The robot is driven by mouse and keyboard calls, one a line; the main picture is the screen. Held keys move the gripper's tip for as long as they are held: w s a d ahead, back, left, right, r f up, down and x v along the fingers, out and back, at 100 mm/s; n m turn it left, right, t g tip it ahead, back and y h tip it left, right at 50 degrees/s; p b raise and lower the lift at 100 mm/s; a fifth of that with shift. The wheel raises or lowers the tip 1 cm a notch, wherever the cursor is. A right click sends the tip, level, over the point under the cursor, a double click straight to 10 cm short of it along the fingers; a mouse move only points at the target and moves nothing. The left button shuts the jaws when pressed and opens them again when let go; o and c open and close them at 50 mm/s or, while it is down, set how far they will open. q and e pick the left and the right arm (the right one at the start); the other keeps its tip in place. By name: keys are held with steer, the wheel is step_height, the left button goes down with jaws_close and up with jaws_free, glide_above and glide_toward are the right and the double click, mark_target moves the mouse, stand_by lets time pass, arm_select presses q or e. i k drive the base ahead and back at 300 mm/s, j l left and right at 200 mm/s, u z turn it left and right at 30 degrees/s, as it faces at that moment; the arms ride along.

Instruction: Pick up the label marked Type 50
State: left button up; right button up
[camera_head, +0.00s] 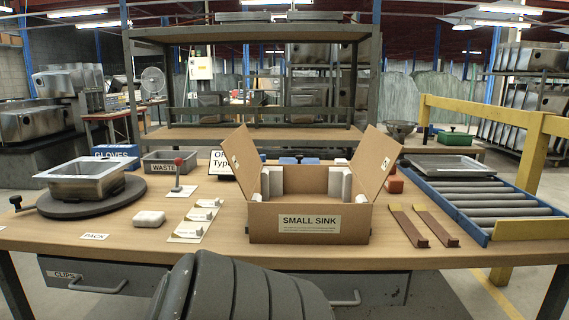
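Several small white label cards lie in a short row on the wooden table, left of the open cardboard box. The nearest label (188,232), a middle label (200,215) and a far label (209,203) each carry a small grey piece. Their print is too small to read, so I cannot tell which is Type 50. A black-framed sign (222,165) behind the box reads "OR..." and "Type"; the rest is hidden by a box flap. Neither of my grippers is in view.
The cardboard box (309,222) marked SMALL SINK stands open mid-table with flaps raised. A steel sink (88,180) on a dark turntable is at left, a white packet (149,219) nearer. Two brown strips (408,226) and a roller conveyor (487,196) are at right. The front left table is mostly clear.

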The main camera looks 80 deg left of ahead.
mark_target(197, 234)
steer(key=u, duration=2.9)
steer(key=i+u, duration=0.2)
steer(key=i, duration=0.6)
steer(key=i+j+z, duration=0.25)
steer(key=j+z, duration=0.25)
steer(key=j, duration=0.25)
